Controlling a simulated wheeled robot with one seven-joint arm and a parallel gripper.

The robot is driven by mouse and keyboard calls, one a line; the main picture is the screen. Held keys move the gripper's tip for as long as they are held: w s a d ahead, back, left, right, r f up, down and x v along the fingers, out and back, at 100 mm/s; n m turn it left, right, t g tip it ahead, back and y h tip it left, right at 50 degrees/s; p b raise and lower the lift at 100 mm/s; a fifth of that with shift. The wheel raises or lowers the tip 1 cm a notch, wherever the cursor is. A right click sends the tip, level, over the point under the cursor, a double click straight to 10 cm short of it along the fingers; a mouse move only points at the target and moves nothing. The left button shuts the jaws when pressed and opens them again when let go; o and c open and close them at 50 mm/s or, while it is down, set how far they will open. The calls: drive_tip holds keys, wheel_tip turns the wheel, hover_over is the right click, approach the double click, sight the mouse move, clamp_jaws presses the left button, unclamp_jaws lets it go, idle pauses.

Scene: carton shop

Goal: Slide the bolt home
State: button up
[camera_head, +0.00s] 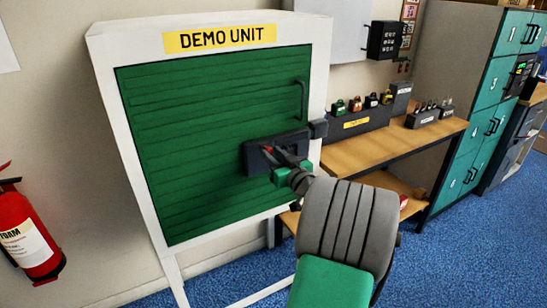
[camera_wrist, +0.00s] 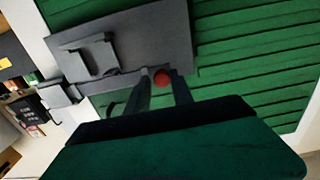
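The demo unit has a green slatted door (camera_head: 200,110) in a white frame (camera_head: 318,60). A dark bolt plate (camera_head: 252,160) is mounted on the door's lower right and also fills the upper part of the wrist view (camera_wrist: 180,35). A small dark keeper block (camera_head: 319,128) sits on the frame to its right, and it shows at the left of the wrist view (camera_wrist: 58,94). The bolt's red knob (camera_head: 267,149) appears between the fingertips of my gripper (camera_wrist: 162,80). The fingers stand apart, with a narrow gap seeming to show beside the knob. The bolt bar is hard to make out.
A dark pull handle (camera_head: 302,98) is above the bolt. A wooden workbench (camera_head: 385,145) with trays of padlocks stands close to the right, and teal lockers (camera_head: 485,110) beyond it. A red fire extinguisher (camera_head: 28,235) is at the left. Blue carpet is open at the lower right.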

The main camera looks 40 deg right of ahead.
drive_tip(key=shift+o, duration=1.4)
drive_tip(key=shift+s+d, duration=0.1)
drive_tip(key=shift+d, duration=0.1)
drive_tip(key=shift+o, duration=0.6)
drive_tip(key=shift+a, duration=0.1)
drive_tip(key=b+v, duration=0.2)
drive_tip(key=v, duration=0.5)
drive_tip(key=shift+s, duration=0.4)
